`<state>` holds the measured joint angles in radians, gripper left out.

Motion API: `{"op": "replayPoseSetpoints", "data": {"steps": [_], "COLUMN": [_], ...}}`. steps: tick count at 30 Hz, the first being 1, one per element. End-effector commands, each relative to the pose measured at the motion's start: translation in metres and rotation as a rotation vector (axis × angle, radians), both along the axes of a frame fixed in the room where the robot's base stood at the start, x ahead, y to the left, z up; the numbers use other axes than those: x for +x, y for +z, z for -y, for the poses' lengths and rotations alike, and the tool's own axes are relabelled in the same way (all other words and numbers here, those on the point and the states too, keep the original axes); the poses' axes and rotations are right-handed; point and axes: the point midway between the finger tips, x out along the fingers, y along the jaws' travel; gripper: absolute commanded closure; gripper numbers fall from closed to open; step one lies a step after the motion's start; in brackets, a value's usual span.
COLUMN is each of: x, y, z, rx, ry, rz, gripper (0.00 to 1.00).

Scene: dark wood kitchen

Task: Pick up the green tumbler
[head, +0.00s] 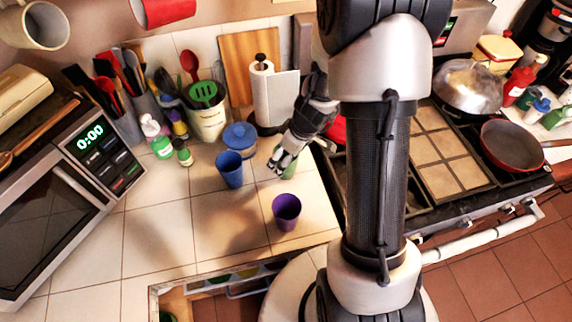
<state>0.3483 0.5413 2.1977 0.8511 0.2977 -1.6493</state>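The green tumbler (291,170) is mostly hidden behind my gripper. Only slivers of green show around the fingers, on the white tiled counter. My gripper (280,166) reaches down from the upper right, with its fingertips over or at the green tumbler. I cannot tell whether the fingers touch it or how far apart they are. A blue tumbler (230,171) stands to the left of the gripper. A purple tumbler (287,213) stands nearer the counter's front edge.
The stove (440,150) with a red pan (511,144) is right. A microwave (60,205) is left. An open drawer (205,288) lies below.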

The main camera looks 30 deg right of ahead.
Motion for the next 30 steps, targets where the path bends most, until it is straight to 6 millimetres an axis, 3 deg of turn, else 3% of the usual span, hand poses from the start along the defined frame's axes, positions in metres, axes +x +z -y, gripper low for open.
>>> {"op": "replayPoseSetpoints", "data": {"steps": [3,11,30], "x": [0.0023,0.0032,0.003], "y": [-0.0128,-0.0131,-0.0129], "z": [-0.0021,-0.0022,-0.0022], "rx": [0.0,0.0,0.0], "ry": [0.001,0.0,0.0], "rz": [-0.001,0.0,0.0], "gripper": [0.16,0.16,0.58]}}
